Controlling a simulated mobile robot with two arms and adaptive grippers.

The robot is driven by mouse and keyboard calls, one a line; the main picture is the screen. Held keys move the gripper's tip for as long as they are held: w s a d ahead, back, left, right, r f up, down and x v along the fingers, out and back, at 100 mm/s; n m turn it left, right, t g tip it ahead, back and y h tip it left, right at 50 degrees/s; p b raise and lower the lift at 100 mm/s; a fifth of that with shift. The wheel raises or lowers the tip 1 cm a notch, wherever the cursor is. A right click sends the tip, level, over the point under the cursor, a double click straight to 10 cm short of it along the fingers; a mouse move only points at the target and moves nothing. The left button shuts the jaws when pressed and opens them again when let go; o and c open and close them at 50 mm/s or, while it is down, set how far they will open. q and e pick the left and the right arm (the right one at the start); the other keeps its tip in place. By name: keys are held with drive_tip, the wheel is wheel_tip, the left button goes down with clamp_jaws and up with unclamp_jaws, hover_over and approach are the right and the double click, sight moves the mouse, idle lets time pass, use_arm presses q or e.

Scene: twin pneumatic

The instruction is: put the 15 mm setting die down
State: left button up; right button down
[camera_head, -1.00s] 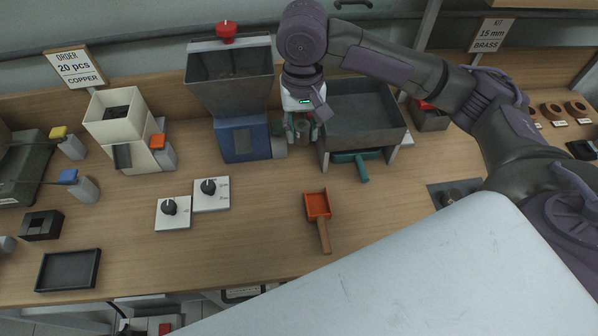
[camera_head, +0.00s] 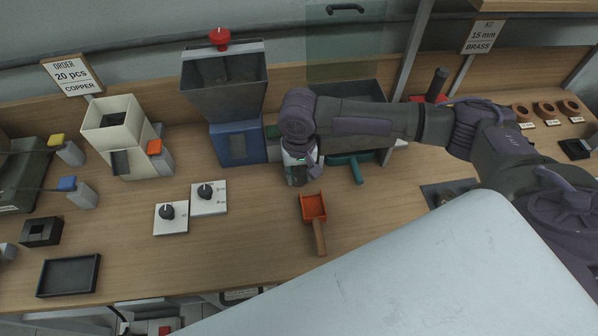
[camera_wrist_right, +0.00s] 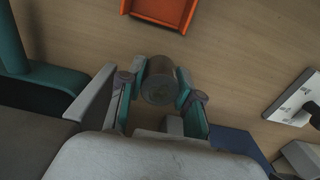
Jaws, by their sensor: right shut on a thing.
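My right gripper (camera_head: 298,172) is low in front of the grey bin and to the right of the blue hopper base. In the right wrist view, my right gripper (camera_wrist_right: 160,88) has its teal-padded fingers shut on a round metal cylinder, the setting die (camera_wrist_right: 161,76). The die is brownish grey and its round end faces the camera. In the head view, the wrist and fingers mostly hide the die. I cannot tell whether it touches the wooden table (camera_head: 250,240). My left gripper is not in view.
An orange scoop (camera_head: 313,208) lies in front of the right gripper. A teal handle (camera_head: 357,172) sticks out beside it on the right. Two white dial plates (camera_head: 209,199) (camera_head: 171,218) are to the left. Brass rings (camera_head: 545,110) stand at far right. The front middle table is clear.

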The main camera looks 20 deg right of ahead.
drive_tip(key=c, duration=0.8)
unclamp_jaws()
drive_tip(key=shift+f, duration=0.1)
